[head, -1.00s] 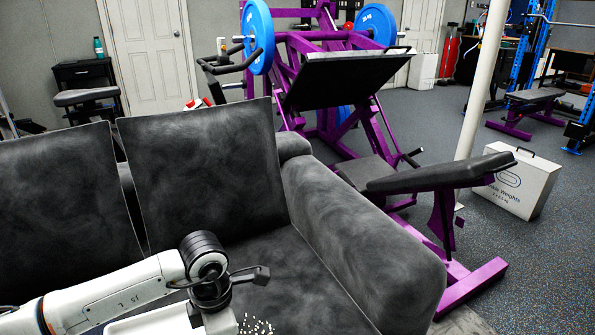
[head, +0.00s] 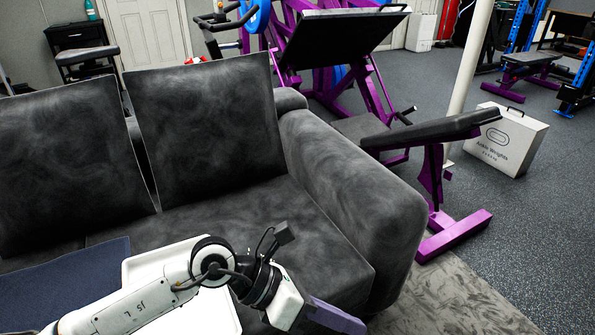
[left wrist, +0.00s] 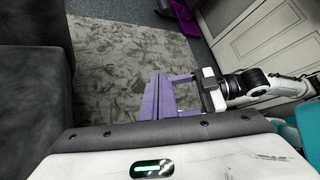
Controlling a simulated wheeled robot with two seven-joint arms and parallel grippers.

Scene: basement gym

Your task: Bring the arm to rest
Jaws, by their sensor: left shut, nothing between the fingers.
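My left arm (head: 135,305) reaches in from the lower left in the head view. Its gripper (head: 340,317) is at the bottom centre, with purple fingers pointing right and down in front of the sofa. In the left wrist view the left fingers (left wrist: 158,92) lie together, shut and empty, above the patterned rug. Another of my grippers, the right one (left wrist: 183,95), comes in from the right there, with its two fingers apart and nothing between them. The right arm does not show in the head view.
A dark grey sofa (head: 240,215) stands close in front. A white tray (head: 135,265) and a navy cloth (head: 75,285) lie around my left arm. A purple machine (head: 450,235) and an ankle weights box (head: 505,140) are beyond. The rug (head: 450,300) at right is clear.

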